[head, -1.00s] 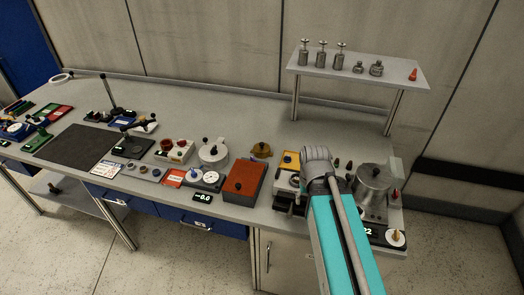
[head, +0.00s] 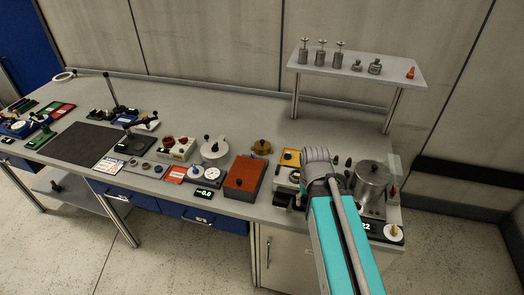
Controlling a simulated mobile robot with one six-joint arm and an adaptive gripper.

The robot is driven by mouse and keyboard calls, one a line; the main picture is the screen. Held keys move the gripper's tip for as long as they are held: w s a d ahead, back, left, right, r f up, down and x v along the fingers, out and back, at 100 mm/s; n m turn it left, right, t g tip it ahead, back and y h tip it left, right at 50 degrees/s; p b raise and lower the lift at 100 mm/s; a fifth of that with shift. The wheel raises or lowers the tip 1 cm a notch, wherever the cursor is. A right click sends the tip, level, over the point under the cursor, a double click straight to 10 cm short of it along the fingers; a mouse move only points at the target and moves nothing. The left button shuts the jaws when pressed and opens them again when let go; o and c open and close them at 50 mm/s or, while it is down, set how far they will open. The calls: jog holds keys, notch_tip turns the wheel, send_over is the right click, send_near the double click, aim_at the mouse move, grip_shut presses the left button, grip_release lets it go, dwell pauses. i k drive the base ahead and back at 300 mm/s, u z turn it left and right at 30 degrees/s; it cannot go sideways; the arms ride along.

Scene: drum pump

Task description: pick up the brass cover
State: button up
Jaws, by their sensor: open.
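The brass cover (head: 261,147) is a small, low, golden-brown piece with a dark knob on top. It sits on the bench behind the orange-red box, apart from my arm. My arm reaches over the right part of the bench, with its grey wrist (head: 317,160) to the right of the cover. I cannot make out my gripper's fingers; they seem hidden by my own arm. Nothing is seen touching the cover.
The orange-red box (head: 245,178) stands in front of the cover, and a white round device (head: 214,148) is to its left. A yellow part (head: 290,157) and a metal pot (head: 371,180) are to the right. A raised shelf (head: 350,69) holds metal weights. The bench behind the cover is clear.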

aim_at(261, 147)
jog(key=k, duration=1.25)
jog(key=u, duration=0.35)
jog(key=i, duration=0.65)
jog(key=u, duration=0.65)
jog(key=i, duration=1)
jog(key=z, duration=0.6)
jog(key=i, duration=0.65)
jog(key=z, duration=0.65)
